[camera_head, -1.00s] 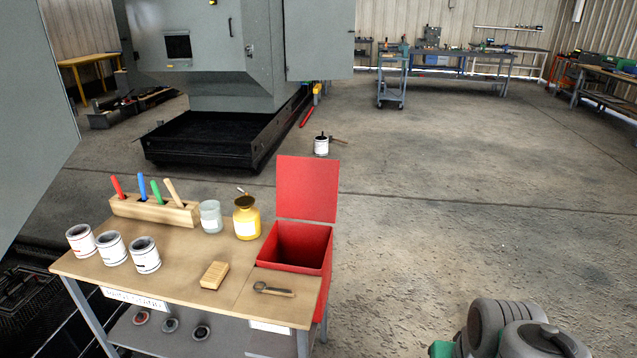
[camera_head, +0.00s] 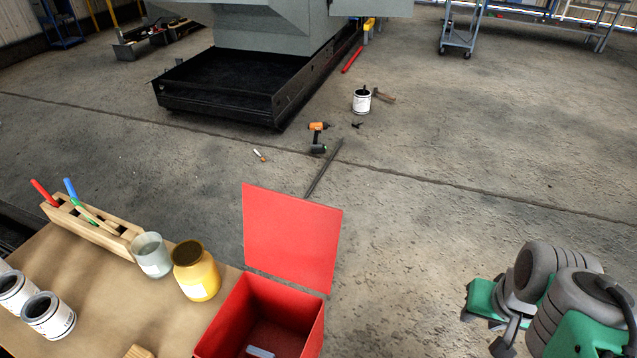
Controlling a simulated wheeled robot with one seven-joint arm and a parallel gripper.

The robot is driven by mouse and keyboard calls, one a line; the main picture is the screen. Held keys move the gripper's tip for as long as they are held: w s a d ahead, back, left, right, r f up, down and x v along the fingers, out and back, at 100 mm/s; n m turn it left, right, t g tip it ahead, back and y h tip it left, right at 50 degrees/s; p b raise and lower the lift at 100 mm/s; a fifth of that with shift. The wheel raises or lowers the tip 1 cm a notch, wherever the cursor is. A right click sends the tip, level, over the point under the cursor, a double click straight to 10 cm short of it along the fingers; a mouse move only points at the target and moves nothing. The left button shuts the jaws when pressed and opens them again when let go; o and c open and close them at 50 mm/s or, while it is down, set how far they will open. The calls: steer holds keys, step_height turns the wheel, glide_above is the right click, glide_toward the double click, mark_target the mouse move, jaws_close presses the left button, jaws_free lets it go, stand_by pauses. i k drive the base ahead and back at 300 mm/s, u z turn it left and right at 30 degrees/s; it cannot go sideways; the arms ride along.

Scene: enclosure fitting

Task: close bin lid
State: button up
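The red bin (camera_head: 312,332) stands at the right end of the workbench, at the bottom middle of the head view. Its flat red lid (camera_head: 291,238) stands upright at the bin's far edge, so the bin is open. A small pale object (camera_head: 260,352) shows inside the bin. Grey and green links of my arm (camera_head: 568,300) are at the lower right, well to the right of the bin and apart from it. I cannot make out the gripper's fingers in this view.
A yellow jar (camera_head: 196,271) and a glass jar (camera_head: 151,255) stand left of the bin. A wooden tool holder (camera_head: 90,222) and white cans (camera_head: 48,316) are farther left. On the floor beyond the lid lie an orange drill (camera_head: 318,136) and a dark bar (camera_head: 325,167). Floor right of the bin is clear.

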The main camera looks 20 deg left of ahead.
mark_target(295, 240)
steer(key=i, duration=3.1)
steer(key=u, duration=4.6)
steer(key=i, duration=0.5)
